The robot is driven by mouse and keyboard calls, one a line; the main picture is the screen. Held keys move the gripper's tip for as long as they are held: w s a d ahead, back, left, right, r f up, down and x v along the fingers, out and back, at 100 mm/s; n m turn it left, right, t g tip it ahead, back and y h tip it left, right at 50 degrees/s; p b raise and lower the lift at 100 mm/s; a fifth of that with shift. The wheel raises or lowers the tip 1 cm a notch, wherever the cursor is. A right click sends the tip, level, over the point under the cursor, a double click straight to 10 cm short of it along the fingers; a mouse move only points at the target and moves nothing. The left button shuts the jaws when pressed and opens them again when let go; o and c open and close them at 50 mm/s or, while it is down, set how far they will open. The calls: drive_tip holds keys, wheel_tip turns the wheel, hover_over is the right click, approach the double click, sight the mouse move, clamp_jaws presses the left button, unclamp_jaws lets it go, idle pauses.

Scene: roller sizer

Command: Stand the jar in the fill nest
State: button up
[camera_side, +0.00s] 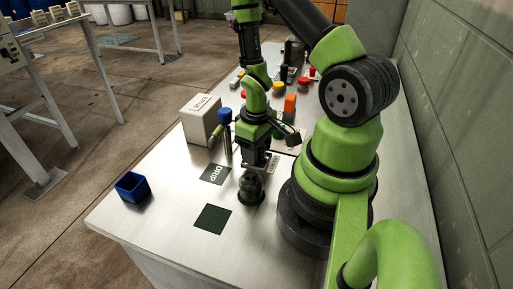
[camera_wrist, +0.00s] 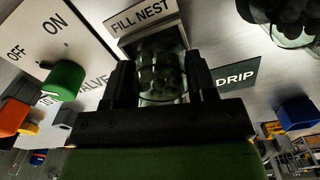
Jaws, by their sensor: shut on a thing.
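My gripper (camera_wrist: 160,85) is shut on a clear glass jar (camera_wrist: 160,58) filled with dark green round pieces, in the wrist view. The jar sits between the two black fingers, beside a white sign (camera_wrist: 142,18) reading FILL NEST. In the side view my gripper (camera_side: 258,160) points down at the table just left of the sign (camera_side: 272,163). The held jar is mostly hidden there. I cannot tell whether its base touches the table or the nest; the nest itself is hidden.
Another dark rounded glass vessel (camera_side: 250,188) stands close in front of my gripper. A blue bin (camera_side: 132,187) stands at the table's left edge. A white box (camera_side: 200,119) and several coloured knobs stand behind.

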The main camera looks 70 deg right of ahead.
drive_tip(key=shift+f, duration=0.15)
drive_tip(key=o, duration=1)
drive_tip(key=shift+c, duration=0.2)
wheel_tip(320, 180, up, 12)
drive_tip(key=shift+w+r, duration=0.1)
drive_tip(key=shift+r, duration=0.3)
drive_tip(key=s+a+r+t+y, duration=0.1)
drive_tip(key=a+r+t, duration=0.2)
drive_tip(key=a+r, duration=0.4)
drive_tip(key=s+a+r+m+t+y, duration=0.1)
drive_tip(key=a+r+t, duration=0.3)
drive_tip(key=r, duration=0.6)
drive_tip(key=s+a, duration=0.1)
drive_tip(key=a, duration=0.1)
drive_tip(key=shift+s+a+r, duration=0.25)
drive_tip(key=shift+a, duration=0.15)
